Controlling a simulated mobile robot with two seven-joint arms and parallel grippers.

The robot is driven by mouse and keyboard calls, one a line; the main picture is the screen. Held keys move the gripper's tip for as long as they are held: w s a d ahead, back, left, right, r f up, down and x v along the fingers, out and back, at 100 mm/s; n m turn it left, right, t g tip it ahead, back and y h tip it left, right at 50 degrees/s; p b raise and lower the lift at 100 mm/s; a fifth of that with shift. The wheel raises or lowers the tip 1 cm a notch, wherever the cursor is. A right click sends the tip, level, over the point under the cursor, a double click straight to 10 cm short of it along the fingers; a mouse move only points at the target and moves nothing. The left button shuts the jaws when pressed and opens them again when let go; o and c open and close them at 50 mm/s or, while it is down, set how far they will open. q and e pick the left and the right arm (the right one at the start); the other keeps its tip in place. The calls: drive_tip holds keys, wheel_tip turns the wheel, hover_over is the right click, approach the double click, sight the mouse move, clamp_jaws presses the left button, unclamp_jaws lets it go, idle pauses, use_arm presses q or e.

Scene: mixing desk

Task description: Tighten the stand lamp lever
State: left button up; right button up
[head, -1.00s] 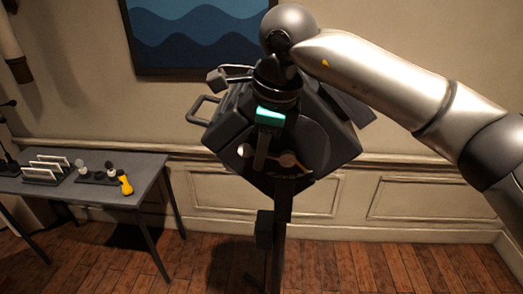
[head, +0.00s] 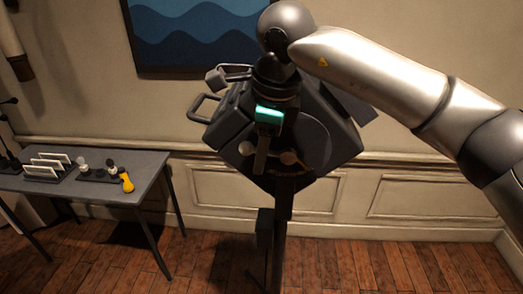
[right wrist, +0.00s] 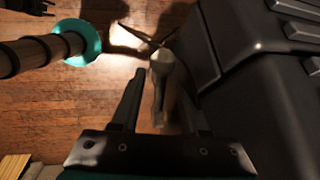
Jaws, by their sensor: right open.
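The stand lamp is a dark, boxy head (head: 335,135) on a black upright stand (head: 266,240) in the head view. A small tan-ended lever (head: 289,158) shows low on the lamp, just right of my right gripper (head: 261,157). My right gripper hangs fingers-down in front of the lamp, its teal band lit. In the right wrist view my right gripper (right wrist: 160,100) is open. A pale round-ended part (right wrist: 161,62), probably the lever, shows between and beyond its fingers. I cannot tell whether they touch it. My left gripper is out of view.
The dark lamp housing (right wrist: 265,80) lies close along the right side of the right wrist view. A grey table (head: 150,172) at left holds white cards (head: 47,165), small dark-based items and a yellow-handled tool (head: 126,181). Wooden floor is clear at right.

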drive_tip(key=shift+r, duration=0.1)
drive_tip(key=b+v, duration=0.2)
drive_tip(key=v, duration=1.3)
drive_tip(key=shift+s, duration=0.1)
